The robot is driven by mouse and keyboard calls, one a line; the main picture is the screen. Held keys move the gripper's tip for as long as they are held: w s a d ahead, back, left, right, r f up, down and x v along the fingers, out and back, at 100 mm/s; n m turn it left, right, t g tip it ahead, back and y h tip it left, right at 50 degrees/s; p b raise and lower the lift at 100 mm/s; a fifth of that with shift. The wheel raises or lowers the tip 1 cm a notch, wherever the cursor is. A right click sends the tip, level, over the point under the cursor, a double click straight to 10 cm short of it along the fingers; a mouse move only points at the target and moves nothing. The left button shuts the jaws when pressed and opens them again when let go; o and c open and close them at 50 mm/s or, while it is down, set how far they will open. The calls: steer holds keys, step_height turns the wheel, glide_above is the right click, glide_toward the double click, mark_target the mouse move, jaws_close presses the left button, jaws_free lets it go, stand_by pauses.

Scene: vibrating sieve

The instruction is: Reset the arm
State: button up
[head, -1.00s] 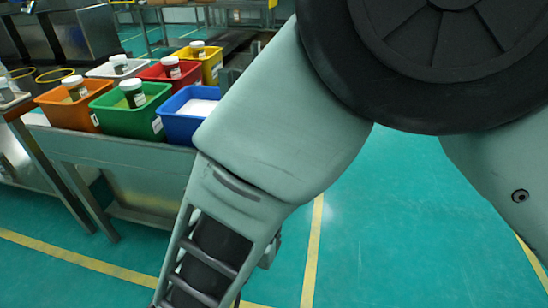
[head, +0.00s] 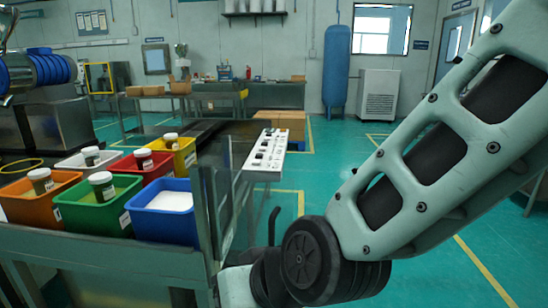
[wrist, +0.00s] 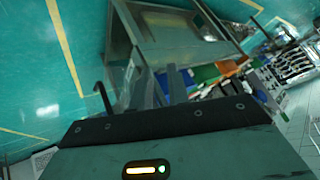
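My arm (head: 430,150) is pale green with dark joints. In the head view it comes down from the upper right to a dark round joint (head: 305,262) at the bottom middle, in front of the bench with the bins. My gripper is not clear in the head view. In the wrist view, the wrist housing with a lit indicator fills the bottom, and narrow grey parts that look like my gripper (wrist: 167,80) point toward the metal bench. I cannot tell how far apart its fingers are. Nothing is seen held.
A metal bench (head: 100,262) at left carries orange (head: 40,208), green (head: 98,215), blue (head: 165,222), white, red and yellow bins, some topped with jars. Green floor is open at right.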

steer(key=s+d+n+g+h, duration=0.1)
steer(key=s+d+g+h, duration=0.3)
steer(key=d, duration=0.6)
steer(key=s+d+n+g+h, duration=0.1)
steer(key=s+d+n+h, duration=0.1)
steer(key=s+d, duration=0.6)
step_height(320, 180, up, 16)
steer(key=w+d+p, duration=0.1)
steer(key=d+p, duration=0.1)
steer(key=p, duration=1.5)
steer(key=shift+w+r, duration=0.2)
steer(key=shift+w, duration=0.2)
